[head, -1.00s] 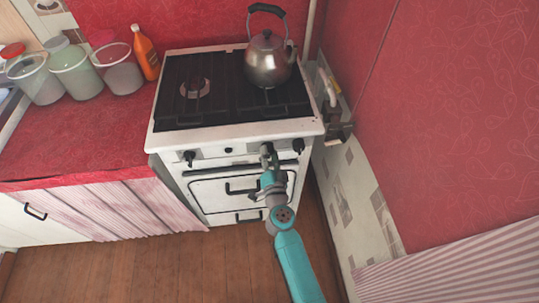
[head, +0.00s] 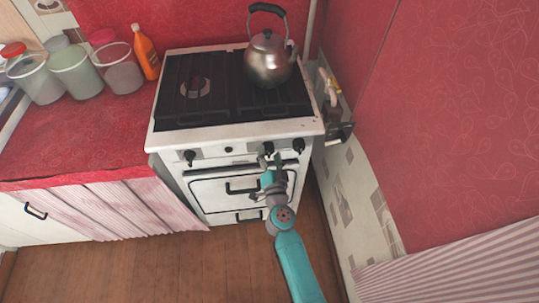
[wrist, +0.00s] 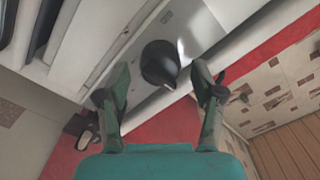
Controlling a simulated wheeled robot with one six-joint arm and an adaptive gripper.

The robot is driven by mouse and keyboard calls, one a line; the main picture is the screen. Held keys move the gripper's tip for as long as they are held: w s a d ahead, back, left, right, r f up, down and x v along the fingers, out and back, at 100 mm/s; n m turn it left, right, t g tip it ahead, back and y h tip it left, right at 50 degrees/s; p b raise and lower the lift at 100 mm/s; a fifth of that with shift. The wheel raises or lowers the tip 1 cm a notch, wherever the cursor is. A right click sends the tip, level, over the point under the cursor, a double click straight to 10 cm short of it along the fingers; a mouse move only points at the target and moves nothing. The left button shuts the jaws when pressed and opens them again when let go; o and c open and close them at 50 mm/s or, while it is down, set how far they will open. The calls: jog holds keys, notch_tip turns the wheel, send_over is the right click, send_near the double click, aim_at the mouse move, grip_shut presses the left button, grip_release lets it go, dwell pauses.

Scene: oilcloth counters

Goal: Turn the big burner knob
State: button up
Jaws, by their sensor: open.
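A black knob (wrist: 160,63) on the stove's light front panel shows in the wrist view, ahead of my gripper and between the lines of its fingers. My gripper (wrist: 160,88) is open, with one dark green finger on each side and a gap to the knob. In the head view my gripper (head: 270,159) is at the right part of the stove front, just below the knob row. Other black knobs are at the left (head: 190,157) and far right (head: 299,145) of the panel, with a small one (head: 228,150) between. I cannot tell which knob serves the big burner.
The white stove (head: 170,140) carries a metal kettle (head: 268,62) at the back right. A dark oven handle (head: 240,188) juts out below the panel. A wall with pipes (head: 330,88) is close on the right. The floor (head: 150,265) is clear.

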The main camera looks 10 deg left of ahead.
jog(key=v, duration=1.2)
dwell(0.3)
jog(key=s+d+n+h, duration=0.2)
jog(key=s+d+h, duration=0.1)
jog(key=s+d, duration=1.45)
jog(key=s+d+r+n, duration=0.1)
jog(key=s+r, duration=0.2)
jog(key=s, duration=0.3)
jog(key=s+d+r+n+g+h, duration=0.1)
jog(key=s+d+r, duration=0.1)
jog(key=s, duration=0.5)
jog(key=s+d+r+n+g+h, duration=0.1)
jog(key=s+d+r, duration=0.1)
jog(key=s+r, duration=0.2)
jog(key=shift+s+d+r+n, duration=0.2)
jog(key=shift+s+r+n, duration=0.1)
jog(key=shift+s, duration=0.95)
